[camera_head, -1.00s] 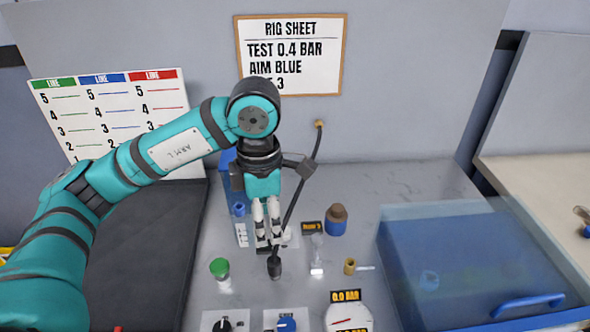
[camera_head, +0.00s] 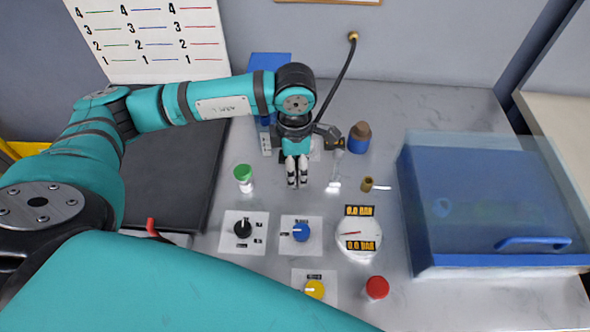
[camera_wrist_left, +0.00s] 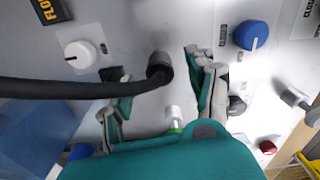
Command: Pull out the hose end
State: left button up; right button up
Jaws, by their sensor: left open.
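The black hose runs from a brass wall fitting (camera_head: 352,37) down behind my left gripper (camera_head: 297,172), which hides the hose end in the head view. In the left wrist view the hose (camera_wrist_left: 75,90) comes in from the left and ends in a thick black hose end (camera_wrist_left: 159,68). My left gripper's fingers (camera_wrist_left: 163,95) are open, one on each side of the hose end's area, with visible gaps. Whether the hose end sits in a port is not clear. My right gripper is not in view.
A green-capped vial (camera_head: 243,178) stands left of the gripper. A brown-topped blue bottle (camera_head: 359,138) and a brass fitting (camera_head: 367,184) are to the right. Knob panels (camera_head: 244,232) and a gauge (camera_head: 359,245) lie in front. A blue lidded box (camera_head: 420,230) fills the right side.

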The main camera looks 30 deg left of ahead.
pick_arm(q)
notch_tip(320, 180, down, 3)
jog(key=shift+f, duration=0.3)
grip_shut()
jog(key=c, duration=0.8)
grip_release()
jog(key=shift+c, duration=1)
jog(key=shift+r+p, duration=0.4)
jog(key=shift+r, duration=0.05)
jog(key=shift+r+p, duration=1.2)
jog(key=shift+r, duration=1.15)
